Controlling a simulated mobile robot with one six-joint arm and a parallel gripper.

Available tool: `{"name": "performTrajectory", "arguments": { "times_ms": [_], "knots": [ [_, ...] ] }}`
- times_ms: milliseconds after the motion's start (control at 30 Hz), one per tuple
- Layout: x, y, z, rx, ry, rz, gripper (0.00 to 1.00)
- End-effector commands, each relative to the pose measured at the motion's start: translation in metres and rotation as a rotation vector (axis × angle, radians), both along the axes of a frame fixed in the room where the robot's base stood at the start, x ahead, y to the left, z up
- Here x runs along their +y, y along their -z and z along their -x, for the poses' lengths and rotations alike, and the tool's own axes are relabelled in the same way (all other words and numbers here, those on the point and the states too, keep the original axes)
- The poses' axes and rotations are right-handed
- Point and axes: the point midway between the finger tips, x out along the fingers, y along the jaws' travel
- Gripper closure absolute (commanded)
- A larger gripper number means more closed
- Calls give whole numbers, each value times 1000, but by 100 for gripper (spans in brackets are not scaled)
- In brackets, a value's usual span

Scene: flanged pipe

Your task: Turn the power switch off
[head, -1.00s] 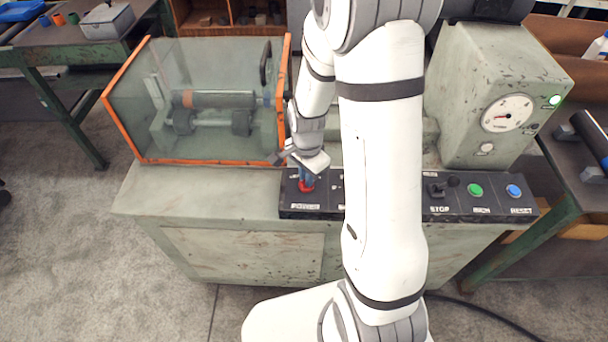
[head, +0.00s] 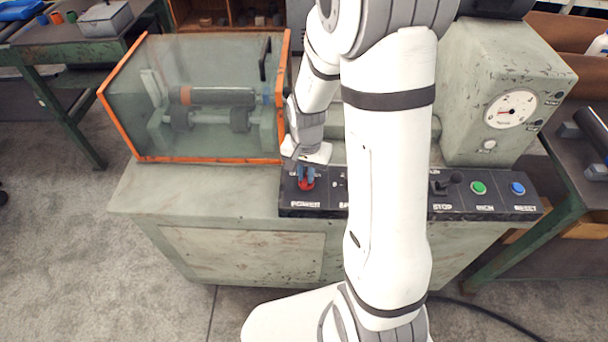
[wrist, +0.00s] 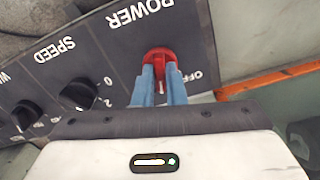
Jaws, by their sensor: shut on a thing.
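The red power switch (head: 307,185) is a round knob at the left end of the black control panel, above the label POWER. In the wrist view the red knob (wrist: 160,57) sits between the words POWER and OFF. My gripper (head: 306,174) reaches down onto it from above. In the wrist view its two blue fingers (wrist: 159,84) are closed on the knob, one on each side. The fingers hide part of the knob. A white mark shows on the knob between the fingers.
The black panel (head: 325,208) also carries a SPEED dial (wrist: 78,95), a green button (head: 478,188) and a blue button (head: 518,188). My arm hides its middle. An orange-framed glass guard (head: 215,161) stands behind left. A gauge (head: 511,110) is at right; its nearby lamp is dark.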

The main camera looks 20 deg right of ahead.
Motion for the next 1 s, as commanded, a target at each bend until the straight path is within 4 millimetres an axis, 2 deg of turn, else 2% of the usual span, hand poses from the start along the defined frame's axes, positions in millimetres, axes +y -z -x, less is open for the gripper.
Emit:
{"name": "performTrajectory", "arguments": {
  "times_ms": [33, 700, 1000],
  "knots": [
    [-1, -1, -6, -18, -44, 1, 100],
    [-1, -2, -6, -17, -675, 5, 100],
    [-1, -3, -6, -16, -904, 7, 100]
  ]
}}
